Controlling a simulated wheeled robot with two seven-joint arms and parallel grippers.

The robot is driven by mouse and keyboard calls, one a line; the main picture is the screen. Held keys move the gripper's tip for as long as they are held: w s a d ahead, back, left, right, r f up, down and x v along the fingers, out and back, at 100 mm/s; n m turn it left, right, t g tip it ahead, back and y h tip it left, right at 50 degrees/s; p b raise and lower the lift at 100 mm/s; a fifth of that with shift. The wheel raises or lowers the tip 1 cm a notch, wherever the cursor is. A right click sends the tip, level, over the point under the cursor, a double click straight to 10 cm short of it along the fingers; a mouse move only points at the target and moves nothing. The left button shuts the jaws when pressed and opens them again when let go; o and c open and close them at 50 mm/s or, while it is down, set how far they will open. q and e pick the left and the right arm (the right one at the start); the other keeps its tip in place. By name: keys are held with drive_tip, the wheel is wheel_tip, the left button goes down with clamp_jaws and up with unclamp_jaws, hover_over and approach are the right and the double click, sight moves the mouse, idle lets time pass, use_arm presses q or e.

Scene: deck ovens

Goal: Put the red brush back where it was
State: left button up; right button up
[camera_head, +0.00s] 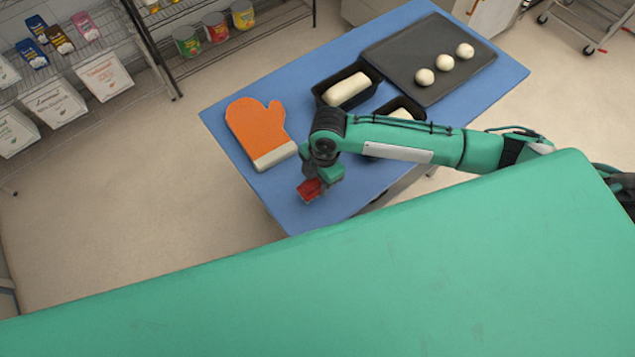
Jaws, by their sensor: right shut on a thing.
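The red brush (309,191) is at the near end of the blue table (222,119), close to its left edge. My right gripper (318,180) is shut on the red brush from above, and the gripper and wrist hide part of it. I cannot tell whether the brush touches the table top or is held just above it. My left gripper does not show.
An orange oven mitt (256,127) lies just beyond the gripper. Two black loaf pans (374,77) with dough and a dark tray (470,73) with dough balls stand farther back. A wire shelf (133,45) is at left. My green body covers the foreground.

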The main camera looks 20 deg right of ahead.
sight(317, 186)
wheel_tip(317, 186, down, 2)
drive_tip(key=shift+f+p, duration=0.25)
drive_tip(key=shift+p, duration=0.05)
drive_tip(key=shift+f, duration=0.35)
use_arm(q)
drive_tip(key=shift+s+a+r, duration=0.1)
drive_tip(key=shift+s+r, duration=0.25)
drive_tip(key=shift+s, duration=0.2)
use_arm(e)
drive_tip(key=shift+f, duration=0.2)
drive_tip(key=o, duration=1)
drive_tip(key=shift+o, duration=0.2)
drive_tip(key=shift+r, duration=0.15)
